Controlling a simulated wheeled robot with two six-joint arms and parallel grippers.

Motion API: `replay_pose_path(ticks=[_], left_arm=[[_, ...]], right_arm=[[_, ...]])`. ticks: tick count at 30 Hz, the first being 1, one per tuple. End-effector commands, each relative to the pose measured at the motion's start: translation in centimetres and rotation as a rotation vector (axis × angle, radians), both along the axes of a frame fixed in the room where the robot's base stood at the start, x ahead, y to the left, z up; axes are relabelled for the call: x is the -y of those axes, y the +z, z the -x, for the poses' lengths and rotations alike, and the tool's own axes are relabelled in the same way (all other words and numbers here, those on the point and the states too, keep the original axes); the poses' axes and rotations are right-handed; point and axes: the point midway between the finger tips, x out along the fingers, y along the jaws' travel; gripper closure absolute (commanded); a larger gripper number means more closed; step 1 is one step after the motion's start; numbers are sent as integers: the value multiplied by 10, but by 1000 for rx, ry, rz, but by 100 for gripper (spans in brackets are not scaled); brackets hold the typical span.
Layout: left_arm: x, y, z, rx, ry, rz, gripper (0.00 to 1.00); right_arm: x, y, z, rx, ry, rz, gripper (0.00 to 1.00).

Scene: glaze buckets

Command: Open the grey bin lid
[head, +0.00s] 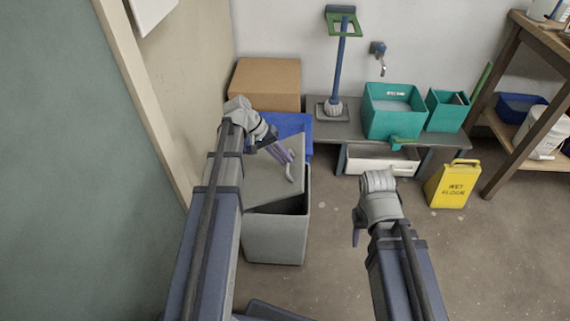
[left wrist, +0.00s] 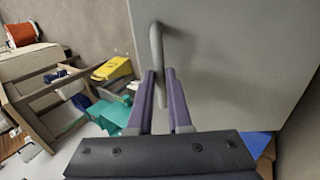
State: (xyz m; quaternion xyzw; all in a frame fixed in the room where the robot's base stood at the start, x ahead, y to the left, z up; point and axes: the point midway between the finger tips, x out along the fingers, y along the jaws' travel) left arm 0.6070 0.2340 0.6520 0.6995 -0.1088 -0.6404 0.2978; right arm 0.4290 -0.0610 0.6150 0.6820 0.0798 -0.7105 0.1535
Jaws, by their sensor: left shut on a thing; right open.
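The grey bin (head: 274,238) stands on the floor left of centre in the head view. Its grey lid (head: 268,185) is tilted up part way, with a dark gap at the front under its edge. My left gripper (head: 289,165) is shut on the lid's pale bar handle, which also shows between the fingers in the left wrist view (left wrist: 157,45). The lid's flat face (left wrist: 225,60) fills the right of that view. My right gripper (head: 357,228) is open and empty above the floor, right of the bin. Its fingers are partly hidden.
A blue bin (head: 293,127) and a cardboard box (head: 265,82) stand behind the grey bin. A low bench (head: 440,141) holds teal buckets (head: 391,112). A yellow wet floor sign (head: 453,185) stands at right.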

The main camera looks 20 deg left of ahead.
Motion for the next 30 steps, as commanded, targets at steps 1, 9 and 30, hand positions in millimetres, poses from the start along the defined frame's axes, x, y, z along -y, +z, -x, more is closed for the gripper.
replay_pose_path(ticks=[1,9,30], left_arm=[[-8,4,0,-7,4,-12,100],[-27,19,4,-7,5,-13,100],[-118,60,30,-7,8,-13,100]], right_arm=[[0,5,0,0,0,0,50],[0,20,0,-1,-1,-2,50],[0,62,0,-1,0,-2,50]])
